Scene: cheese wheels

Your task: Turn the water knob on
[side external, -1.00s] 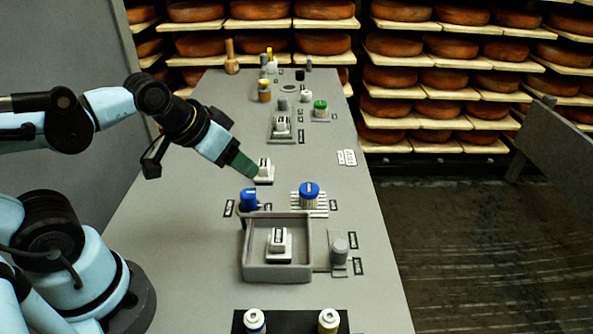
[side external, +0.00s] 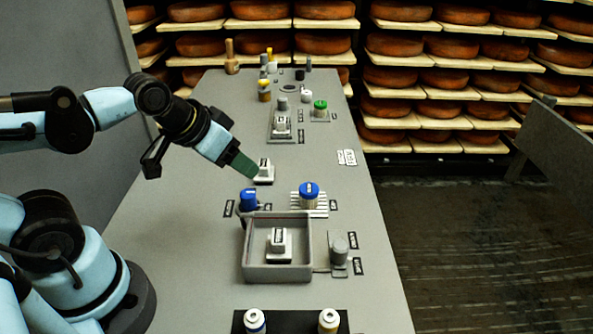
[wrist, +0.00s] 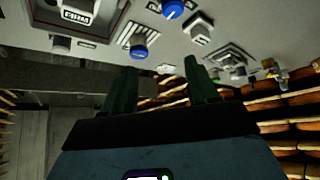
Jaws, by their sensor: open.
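Two blue-topped knobs stand on the grey table. The left blue knob (side external: 249,199) is just behind the tray's left corner, and it also shows near the top of the wrist view (wrist: 172,9). The right blue knob (side external: 309,190) stands on a striped, slatted plate, and it also shows in the wrist view (wrist: 138,52). I cannot read the labels to tell which is for water. My gripper (side external: 246,168) appears behind the left blue knob in the side view, close to a white switch block (side external: 265,172). In the wrist view its green fingers (wrist: 160,78) are apart with nothing between them.
A grey open tray (side external: 247,250) holds another white switch block (side external: 278,242). A grey knob (side external: 340,250) stands to its right. A green-topped knob (side external: 320,109) and several bottles are farther back. Shelves of cheese wheels (side external: 325,42) line the back. The table's left middle is clear.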

